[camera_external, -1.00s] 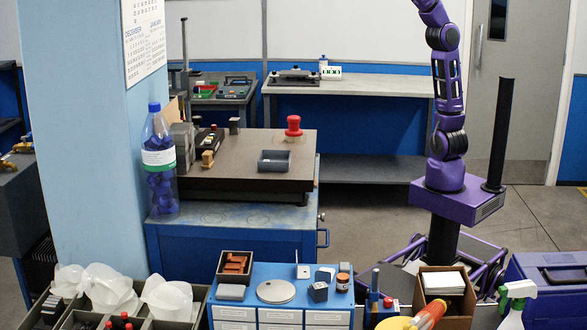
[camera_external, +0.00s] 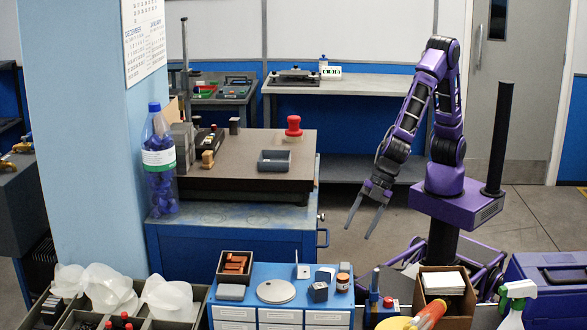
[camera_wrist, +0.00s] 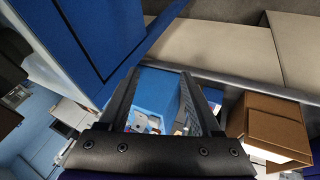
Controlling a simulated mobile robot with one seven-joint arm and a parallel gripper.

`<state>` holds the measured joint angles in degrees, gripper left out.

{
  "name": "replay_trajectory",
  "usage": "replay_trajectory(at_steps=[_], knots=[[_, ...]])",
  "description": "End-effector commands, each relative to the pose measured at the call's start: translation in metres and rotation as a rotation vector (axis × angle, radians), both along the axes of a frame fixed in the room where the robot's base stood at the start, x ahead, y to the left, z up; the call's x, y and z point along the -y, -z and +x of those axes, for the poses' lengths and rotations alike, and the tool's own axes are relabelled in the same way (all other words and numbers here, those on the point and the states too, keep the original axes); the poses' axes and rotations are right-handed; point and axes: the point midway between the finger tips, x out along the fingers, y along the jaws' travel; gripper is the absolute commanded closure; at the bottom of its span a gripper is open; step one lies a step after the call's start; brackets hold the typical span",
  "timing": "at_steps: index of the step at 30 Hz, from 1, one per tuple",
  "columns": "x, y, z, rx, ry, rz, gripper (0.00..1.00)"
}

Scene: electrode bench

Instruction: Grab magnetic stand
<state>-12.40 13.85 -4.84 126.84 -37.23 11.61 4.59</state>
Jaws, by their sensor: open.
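My gripper (camera_external: 357,232) is open and empty, pointing down in the free space right of the granite-topped bench. In the wrist view, my gripper (camera_wrist: 158,74) shows its two dark fingers spread apart. I cannot tell for sure which thing is the magnetic stand. A tall thin grey post (camera_external: 185,65) rises at the back left of the granite plate (camera_external: 240,190). My gripper is apart from both.
The blue drawer cabinet also shows between my fingers (camera_wrist: 155,92). A red-handled stamp (camera_external: 293,128) and a grey tray (camera_external: 275,162) sit on the granite. Floor by my gripper is clear.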

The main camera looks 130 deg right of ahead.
Motion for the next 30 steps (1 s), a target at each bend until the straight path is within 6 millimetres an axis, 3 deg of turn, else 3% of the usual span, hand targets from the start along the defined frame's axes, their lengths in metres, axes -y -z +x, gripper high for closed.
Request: replay_trajectory(at_steps=[1,7,16,23,30], knots=[[0.002,0.014,0.006,0.03,-0.028,0.04,0.35],[-0.016,0.036,0.024,0.184,-0.165,0.286,0.35],[-0.047,0.026,0.01,0.337,-0.305,0.682,0.35],[-0.059,0.021,0.009,0.368,-0.337,0.777,0.35],[-0.092,0.04,0.041,0.368,-0.337,0.777,0.35]])
